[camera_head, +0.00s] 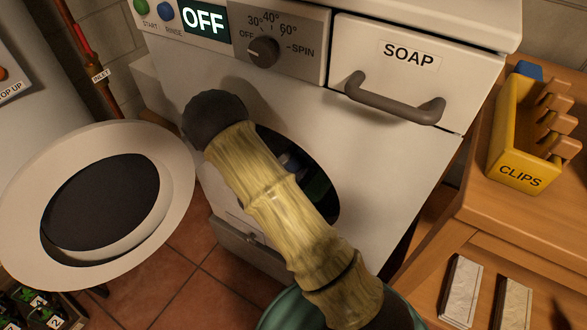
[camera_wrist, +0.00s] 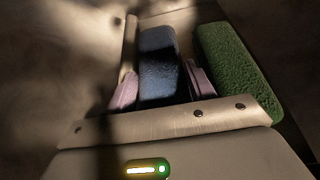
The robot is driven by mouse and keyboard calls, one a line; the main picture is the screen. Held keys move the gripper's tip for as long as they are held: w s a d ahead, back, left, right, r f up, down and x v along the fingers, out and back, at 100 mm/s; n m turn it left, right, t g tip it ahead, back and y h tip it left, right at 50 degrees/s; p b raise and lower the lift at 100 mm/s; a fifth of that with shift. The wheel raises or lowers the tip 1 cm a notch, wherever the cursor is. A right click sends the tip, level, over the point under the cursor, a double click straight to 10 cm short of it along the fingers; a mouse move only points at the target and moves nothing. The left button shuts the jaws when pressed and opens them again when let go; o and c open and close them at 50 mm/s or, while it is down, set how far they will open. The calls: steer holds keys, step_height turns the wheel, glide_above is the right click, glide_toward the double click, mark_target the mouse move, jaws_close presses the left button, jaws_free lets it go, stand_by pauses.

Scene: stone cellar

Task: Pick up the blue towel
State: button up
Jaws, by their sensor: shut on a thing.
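The blue towel (camera_wrist: 158,55) lies between the two pinkish fingers of my gripper (camera_wrist: 161,82) in the wrist view, and the fingers are shut on it. A green towel (camera_wrist: 232,65) lies just right of the gripper. In the head view my arm crosses in front of the washing machine (camera_head: 420,165), over its dark round opening (camera_head: 322,200). Small bluish and green patches show inside the opening. The gripper is mostly hidden there by the arm, so how far the towel stands off the drum floor cannot be told.
The round washer door (camera_head: 172,185) stands open at the left. A wooden shelf (camera_head: 480,195) with a yellow clips box (camera_head: 515,150) stands at the right. A teal tub rim (camera_head: 275,312) shows at the bottom.

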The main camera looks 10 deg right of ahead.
step_height(320, 180, up, 6)
steer(key=shift+r+p, duration=0.25)
steer(key=shift+p, duration=0.9)
steer(key=s+a+p, duration=0.2)
steer(key=s+a, duration=1)
steer(key=shift+s+a+f, duration=0.35)
steer(key=shift+a+f, duration=0.05)
steer(key=shift+f, duration=0.05)
steer(key=shift+d, duration=0.1)
